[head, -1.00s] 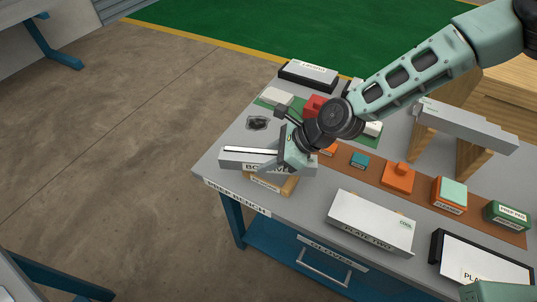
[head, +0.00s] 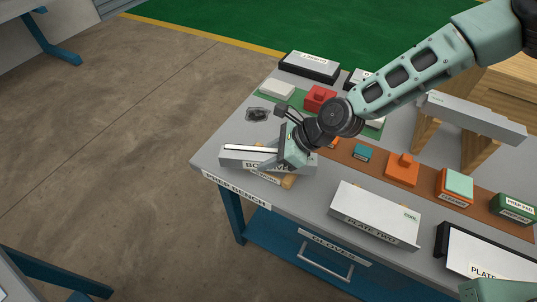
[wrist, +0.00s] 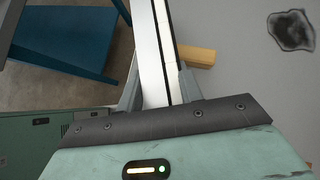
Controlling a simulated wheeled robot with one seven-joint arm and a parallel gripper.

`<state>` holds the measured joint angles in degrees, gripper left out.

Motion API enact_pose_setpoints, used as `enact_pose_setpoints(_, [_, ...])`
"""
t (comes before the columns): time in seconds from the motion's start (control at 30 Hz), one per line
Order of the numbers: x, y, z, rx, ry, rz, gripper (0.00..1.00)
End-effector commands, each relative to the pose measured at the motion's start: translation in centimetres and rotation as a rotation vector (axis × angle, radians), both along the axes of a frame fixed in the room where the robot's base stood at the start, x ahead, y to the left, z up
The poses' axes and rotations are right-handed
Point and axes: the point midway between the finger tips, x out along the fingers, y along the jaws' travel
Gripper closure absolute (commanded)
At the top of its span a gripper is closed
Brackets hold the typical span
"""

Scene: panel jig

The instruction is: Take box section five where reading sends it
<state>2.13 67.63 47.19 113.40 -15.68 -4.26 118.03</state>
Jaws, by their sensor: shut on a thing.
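My gripper (head: 287,152) is shut on a long grey box section (head: 237,156), held level at the near left corner of the prep bench (head: 310,205). Its front label is partly hidden; I read only "BO". In the wrist view the box section (wrist: 150,45) runs up between the two fingers. A wooden block (head: 289,181) lies under it, mostly covered; its end (wrist: 198,56) shows in the wrist view. I cannot tell if they touch. A grey box labelled "PLATE TWO" (head: 372,215) shows a green "COOL". A framed white panel (head: 485,252) is labelled "PLA", cut off.
A dark patch (head: 258,114) marks the bench behind the box section. A red block (head: 320,98), an orange block (head: 402,169), a teal-topped block (head: 459,185) and a grey beam on wooden supports (head: 472,117) stand farther right. Bare bench lies in front of Plate Two's left end.

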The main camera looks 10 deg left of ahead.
Motion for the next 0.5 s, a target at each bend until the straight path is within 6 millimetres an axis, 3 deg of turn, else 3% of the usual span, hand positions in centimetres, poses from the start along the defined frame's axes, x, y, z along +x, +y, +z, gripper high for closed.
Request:
enact_pose_setpoints(0.47, [0.00,0.03,-0.96,0.001,-0.001,0.001,1.00])
enact_pose_setpoints(0.5, [0.01,0.04,-0.97,0.001,-0.001,0.001,0.61])
